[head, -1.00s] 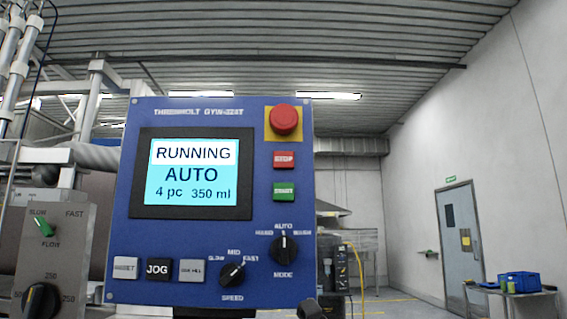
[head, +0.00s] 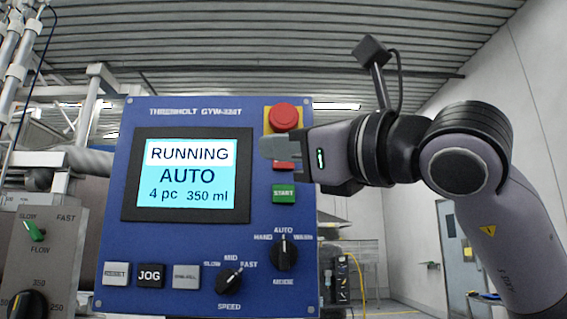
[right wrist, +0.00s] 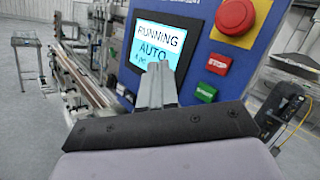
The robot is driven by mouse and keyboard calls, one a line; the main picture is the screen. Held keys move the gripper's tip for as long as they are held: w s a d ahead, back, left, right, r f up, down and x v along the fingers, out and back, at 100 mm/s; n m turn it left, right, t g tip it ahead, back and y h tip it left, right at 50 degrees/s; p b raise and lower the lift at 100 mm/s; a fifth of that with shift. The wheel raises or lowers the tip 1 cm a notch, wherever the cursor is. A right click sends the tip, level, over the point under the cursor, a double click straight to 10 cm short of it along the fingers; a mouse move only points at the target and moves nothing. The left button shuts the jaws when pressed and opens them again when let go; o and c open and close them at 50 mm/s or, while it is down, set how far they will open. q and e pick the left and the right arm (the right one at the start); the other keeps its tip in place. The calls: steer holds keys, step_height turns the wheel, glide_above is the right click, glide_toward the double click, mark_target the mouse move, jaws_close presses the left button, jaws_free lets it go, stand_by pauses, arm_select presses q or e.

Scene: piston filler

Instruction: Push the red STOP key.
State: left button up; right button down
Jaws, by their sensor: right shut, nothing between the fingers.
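The red STOP key (right wrist: 219,63) is a small square key on the blue control panel (head: 190,107), below the red mushroom button (head: 284,117) and above the green START key (head: 284,193). In the head view my right gripper (head: 268,147) covers most of the STOP key, and only its lower edge (head: 283,166) shows. In the right wrist view my right gripper (right wrist: 158,72) is shut and empty, its tips in front of the panel to the left of the STOP key. I cannot tell the gap to the panel. My left gripper is out of view.
The screen (head: 190,172) reads RUNNING, AUTO, 4 pc, 350 ml. Below it are the JOG key (head: 151,275), the speed knob (head: 229,280) and the mode knob (head: 284,252). The mushroom button sits close above my gripper. A grey door (head: 456,250) stands far right.

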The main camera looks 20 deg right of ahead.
steer(key=shift+s+d+r+m+t+h, duration=0.15)
steer(key=shift+s+d+r+t+h, duration=0.15)
steer(key=shift+r, duration=0.25)
steer(key=shift+s+d+r+m+t+h, duration=0.2)
steer(key=shift+d+r+t, duration=0.1)
steer(key=shift+d+r, duration=0.15)
steer(key=w+d+p, duration=0.2)
steer(key=w+p, duration=0.1)
steer(key=w, duration=0.5)
steer(key=shift+w+d, duration=0.15)
steer(key=shift+w, duration=0.2)
stand_by(1.4)
steer(key=shift+w+d, duration=0.1)
steer(key=shift+w, duration=0.2)
